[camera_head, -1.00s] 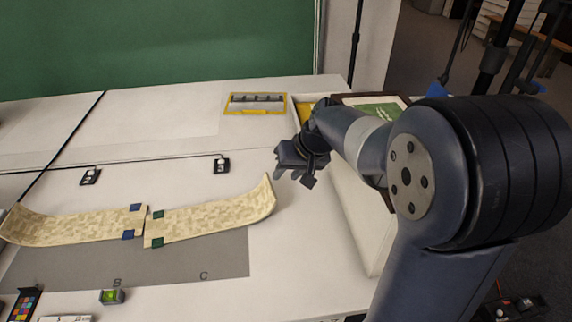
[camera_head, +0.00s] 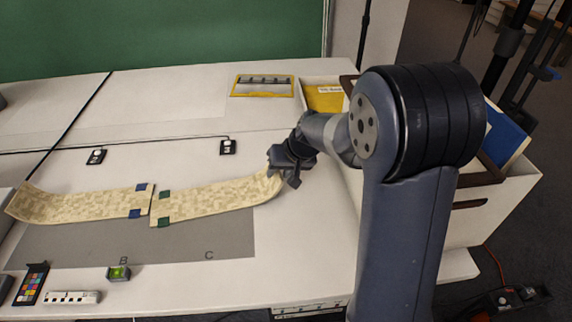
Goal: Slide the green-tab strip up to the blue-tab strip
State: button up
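The green-tab strip (camera_head: 215,199) is a pale, mottled band. Its two green tabs are at its left end, and its right end curls upward. The blue-tab strip (camera_head: 85,205) lies to its left, with two blue tabs at its right end and its left end curled up. The facing ends are close together, with a thin dark line between them; I cannot tell whether they touch. My gripper (camera_head: 280,172) is at the curled right end of the green-tab strip. Its fingers partly hide that end, and I cannot tell whether they are closed on it.
A grey mat (camera_head: 190,245) marked B and C lies under the strips' front side. A small green-topped level (camera_head: 119,273), a colour card (camera_head: 31,284) and a scale bar (camera_head: 72,297) lie in front. A yellow-framed tray (camera_head: 262,86) is behind; a white box (camera_head: 510,190) stands right.

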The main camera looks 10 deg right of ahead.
jog(key=shift+w+a+f, duration=0.1)
jog(key=shift+a+f, duration=0.05)
jog(key=shift+f, duration=0.2)
grip_shut()
dwell(0.3)
